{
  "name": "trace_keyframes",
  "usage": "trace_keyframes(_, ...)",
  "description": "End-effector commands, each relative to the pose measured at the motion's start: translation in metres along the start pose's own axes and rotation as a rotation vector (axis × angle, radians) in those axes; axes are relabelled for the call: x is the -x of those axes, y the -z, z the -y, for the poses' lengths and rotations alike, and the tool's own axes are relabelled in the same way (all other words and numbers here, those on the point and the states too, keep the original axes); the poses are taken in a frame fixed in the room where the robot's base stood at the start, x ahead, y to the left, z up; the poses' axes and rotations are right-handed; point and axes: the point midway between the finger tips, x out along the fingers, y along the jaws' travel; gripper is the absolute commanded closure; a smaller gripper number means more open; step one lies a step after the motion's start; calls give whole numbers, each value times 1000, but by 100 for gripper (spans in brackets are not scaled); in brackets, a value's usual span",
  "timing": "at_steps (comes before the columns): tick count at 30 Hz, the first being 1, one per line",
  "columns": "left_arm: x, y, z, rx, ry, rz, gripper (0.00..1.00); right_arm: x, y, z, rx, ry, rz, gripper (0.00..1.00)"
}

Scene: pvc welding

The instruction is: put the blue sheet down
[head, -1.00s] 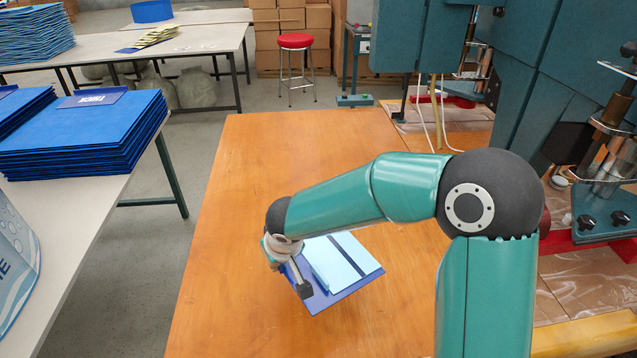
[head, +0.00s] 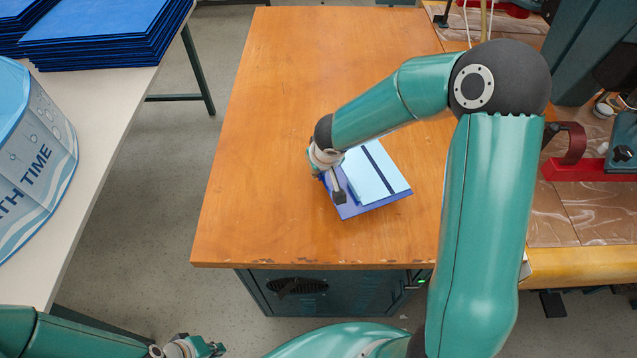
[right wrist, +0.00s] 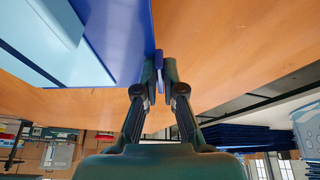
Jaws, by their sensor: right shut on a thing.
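The blue sheet (head: 350,208) is dark blue, with a pale blue panel (head: 378,178) and a dark stripe on top. It is over the wooden table, near the front; I cannot tell whether it lies flat on the wood or hangs just above. My right gripper (head: 332,181) is at the sheet's left edge. In the right wrist view, my right gripper (right wrist: 160,75) has its fingers closed on the edge of the dark blue sheet (right wrist: 121,35). My left gripper (head: 208,349) is low at the bottom left, away from the sheet, and its fingertips are too small to read.
The wooden table (head: 280,100) is clear around the sheet. A pale side table (head: 110,120) at the left bears a stack of blue sheets (head: 105,45) and a printed light blue piece (head: 35,165). A machine with a red base (head: 590,167) stands at the right.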

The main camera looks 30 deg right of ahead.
Motion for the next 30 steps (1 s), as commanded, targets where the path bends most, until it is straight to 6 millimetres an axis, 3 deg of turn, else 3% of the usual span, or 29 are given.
trace_keyframes(13,-19,0,7,0,0,0,100,-46,-18,1,2,-1,0,100)
trace_keyframes(26,-22,0,8,0,0,0,100,-51,-20,2,2,-1,-2,100)
trace_keyframes(27,-21,0,7,0,0,0,100,-49,-20,2,1,0,-2,86)
trace_keyframes(30,-20,0,7,0,0,0,100,-49,-20,2,2,0,-1,69)
